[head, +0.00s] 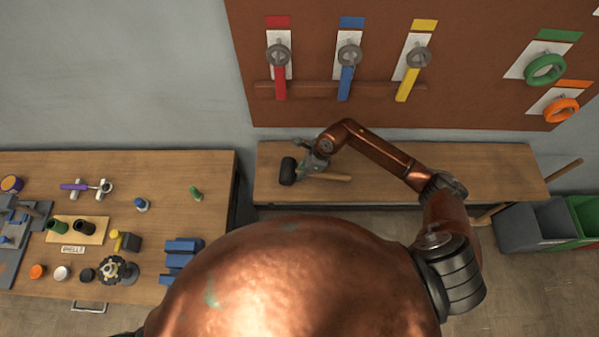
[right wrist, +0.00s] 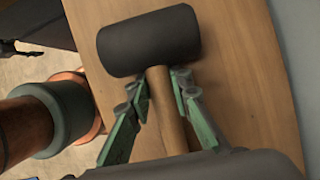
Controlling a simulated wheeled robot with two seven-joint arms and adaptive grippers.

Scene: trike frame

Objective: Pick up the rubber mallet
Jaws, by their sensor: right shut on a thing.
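The rubber mallet has a black head (head: 288,171) and a light wooden handle (head: 331,177). In the head view it is at the left part of the narrow wooden bench under the wall board. My right gripper (head: 308,170) is at the handle just behind the head. In the right wrist view the black head (right wrist: 149,41) lies across the top, and the green fingers of my right gripper (right wrist: 160,95) are on both sides of the handle (right wrist: 168,110), shut on it. I cannot tell whether the mallet touches the bench. My left gripper is not in view.
The narrow bench (head: 480,165) is clear to the right. A second table (head: 120,170) with several small parts stands at the left, across a gap. Grey and green bins (head: 540,222) stand at the right.

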